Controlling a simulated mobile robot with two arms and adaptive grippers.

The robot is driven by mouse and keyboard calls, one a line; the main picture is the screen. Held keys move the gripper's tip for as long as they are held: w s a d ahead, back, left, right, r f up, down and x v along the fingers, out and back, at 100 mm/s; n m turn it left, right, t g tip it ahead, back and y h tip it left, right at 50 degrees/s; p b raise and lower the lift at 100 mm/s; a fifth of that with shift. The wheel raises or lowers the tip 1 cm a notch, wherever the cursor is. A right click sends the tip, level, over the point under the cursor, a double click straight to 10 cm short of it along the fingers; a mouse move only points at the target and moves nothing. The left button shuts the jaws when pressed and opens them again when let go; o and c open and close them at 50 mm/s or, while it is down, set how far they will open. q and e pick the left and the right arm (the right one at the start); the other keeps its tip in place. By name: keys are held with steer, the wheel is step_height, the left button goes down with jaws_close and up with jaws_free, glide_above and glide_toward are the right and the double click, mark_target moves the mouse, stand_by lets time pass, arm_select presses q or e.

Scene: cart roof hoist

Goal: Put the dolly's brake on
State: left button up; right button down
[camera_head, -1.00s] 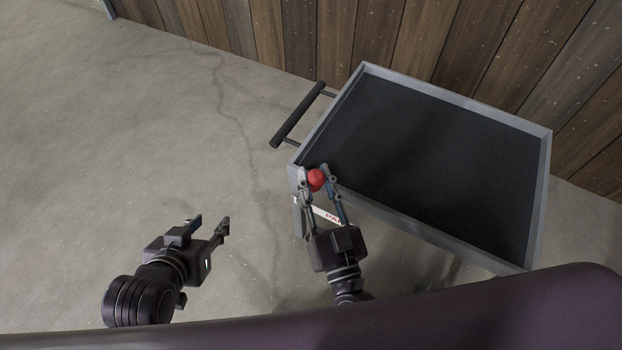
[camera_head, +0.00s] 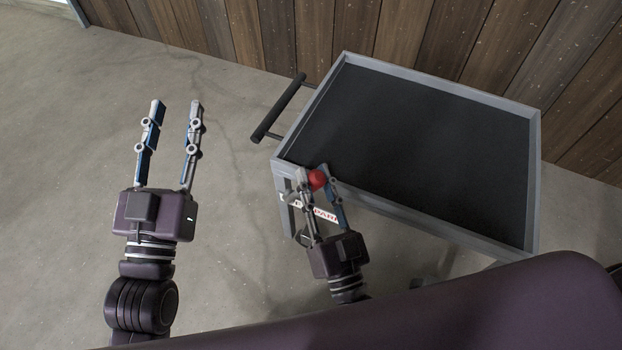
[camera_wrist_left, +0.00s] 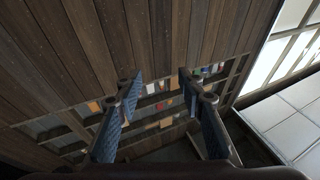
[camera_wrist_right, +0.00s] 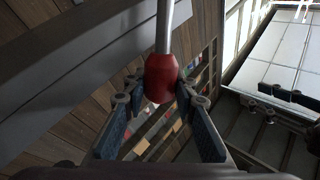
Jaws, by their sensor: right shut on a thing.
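The dolly (camera_head: 532,190) is a grey-rimmed cart with a black top, right of centre in the head view. A red knob (camera_head: 317,180) stands at its near left corner. My right gripper (camera_head: 316,178) is shut on this knob. The right wrist view shows the red knob (camera_wrist_right: 161,78) on a metal rod between the fingertips. A label with red letters (camera_head: 324,214) is on the dolly's side, partly hidden by my right gripper. My left gripper (camera_head: 175,108) is open and empty over the floor, left of the dolly.
A dark push handle (camera_head: 279,107) sticks out from the dolly's left end. A wooden plank wall (camera_head: 300,35) runs behind the dolly. The concrete floor (camera_head: 80,130) on the left is clear. Shelves with small coloured items (camera_wrist_left: 165,105) show in the left wrist view.

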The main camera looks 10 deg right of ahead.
arm_select(q)
steer(key=r+t, duration=0.1)
steer(key=s+r+t, duration=0.1)
steer(key=r, duration=0.1)
steer(key=s+r+h, duration=0.1)
steer(key=r, duration=0.1)
steer(key=shift+s+t+b, duration=0.1)
steer(key=shift+t+b, duration=0.25)
steer(key=shift+t, duration=0.05)
arm_select(e)
steer(key=shift+s+d+f+m, duration=0.25)
steer(key=shift+d+f+m, duration=0.05)
arm_select(q)
steer(key=shift+f, duration=0.1)
arm_select(e)
steer(key=c, duration=1.6)
jaws_free()
steer(key=shift+r+t, duration=0.1)
steer(key=shift+t, duration=0.2)
steer(key=v, duration=1.2)
